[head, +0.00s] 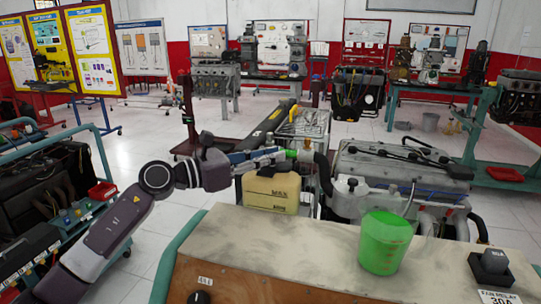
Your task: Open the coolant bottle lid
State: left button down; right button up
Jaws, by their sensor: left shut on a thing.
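The pale yellow coolant bottle (270,193) stands upright behind the wooden-topped bench, left of the engine. Its black lid (286,167) shows at the top of the bottle. My left arm comes in from the left, and my left gripper (284,158) is at the bottle's top, shut at the lid. The fingers partly hide the lid, and whether it has turned or come loose cannot be told. My right gripper is not in view.
A green measuring cup (384,242) and a black relay (490,264) stand on the wooden bench top (290,250). An engine with hoses (400,168) is close on the bottle's right. A green-railed trolley (100,165) stands at left. Open floor lies behind.

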pick_arm(q)
jog(key=shift+w+d+r+n+g+y+p, duration=0.1)
jog(key=shift+w+r+n+g+y+p, duration=0.45)
jog(key=shift+p, duration=2)
jog(key=shift+w+r+n+g+y+p, duration=0.3)
jog(key=shift+r+n+g+y+p, duration=0.45)
jog(key=shift+p, duration=1.8)
jog(key=shift+w+f+n+p, duration=0.2)
jog(key=shift+n+p, duration=0.2)
jog(key=shift+p, duration=0.3)
jog(key=shift+w+d+n+g+y+p, duration=0.1)
jog(key=shift+w+n+g+y+p, duration=0.25)
jog(key=shift+g+p, duration=0.35)
jog(key=shift+f, duration=0.1)
